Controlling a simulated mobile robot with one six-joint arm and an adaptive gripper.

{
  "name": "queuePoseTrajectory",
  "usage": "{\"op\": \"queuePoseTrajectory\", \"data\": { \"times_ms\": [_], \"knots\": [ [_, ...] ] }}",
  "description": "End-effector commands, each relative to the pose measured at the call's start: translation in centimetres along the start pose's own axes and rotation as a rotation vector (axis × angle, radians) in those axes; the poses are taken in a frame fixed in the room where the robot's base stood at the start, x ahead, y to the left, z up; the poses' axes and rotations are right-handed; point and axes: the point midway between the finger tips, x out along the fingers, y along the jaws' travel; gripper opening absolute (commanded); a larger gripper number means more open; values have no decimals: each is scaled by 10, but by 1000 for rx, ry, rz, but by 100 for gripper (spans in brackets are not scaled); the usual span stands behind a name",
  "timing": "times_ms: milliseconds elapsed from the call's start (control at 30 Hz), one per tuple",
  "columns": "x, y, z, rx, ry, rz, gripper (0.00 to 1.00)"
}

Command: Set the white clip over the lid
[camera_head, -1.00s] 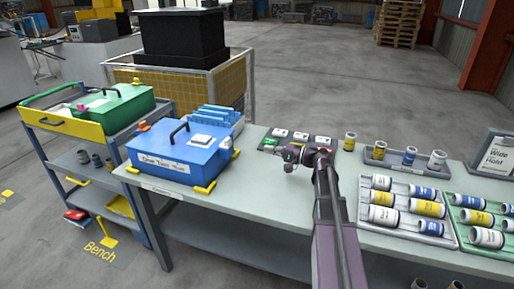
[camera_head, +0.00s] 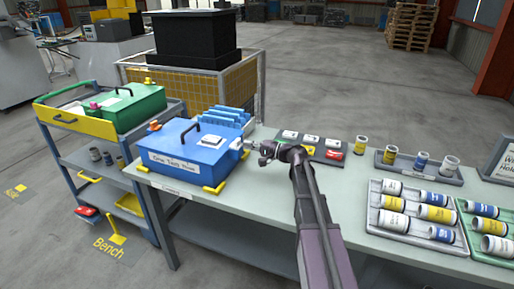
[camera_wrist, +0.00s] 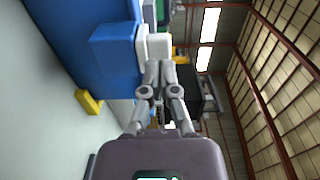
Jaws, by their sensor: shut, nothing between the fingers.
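The blue box (camera_head: 185,155) stands on the bench with its black-handled lid (camera_head: 196,134) down and a white label on its front. The white clip (camera_head: 237,144) is at the box's right side; in the wrist view it shows as a pale block (camera_wrist: 158,45) beside a white plate and a blue block on the box wall. I cannot tell whether it is over the lid's edge. My gripper (camera_head: 257,148) is just right of the clip. In the wrist view its fingertips (camera_wrist: 158,70) are together, empty, close to the pale block; contact is unclear.
A dark panel with small white and red pieces (camera_head: 312,147) lies right of my gripper. Trays of cans (camera_head: 415,212) fill the bench's right. Yellow corner stops (camera_head: 214,188) edge the box. A trolley with a green box (camera_head: 125,108) stands left. Bare bench lies in front of the panel.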

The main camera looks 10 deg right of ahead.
Motion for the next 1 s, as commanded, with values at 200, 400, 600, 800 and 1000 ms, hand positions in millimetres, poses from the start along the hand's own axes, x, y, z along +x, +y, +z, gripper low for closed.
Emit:
{"op": "queuePoseTrajectory", "data": {
  "times_ms": [200, 400, 600, 800, 1000],
  "knots": [
    [13, 0, 0, 0, -1, 0, 0],
    [15, 0, 0, 0, -1, 0, 0],
    [16, 0, 1, 0, -2, 0, 0],
    [32, 0, 0, 0, -4, 0, 0],
    [44, 0, 1, 0, -3, 0, 0]
  ]
}}
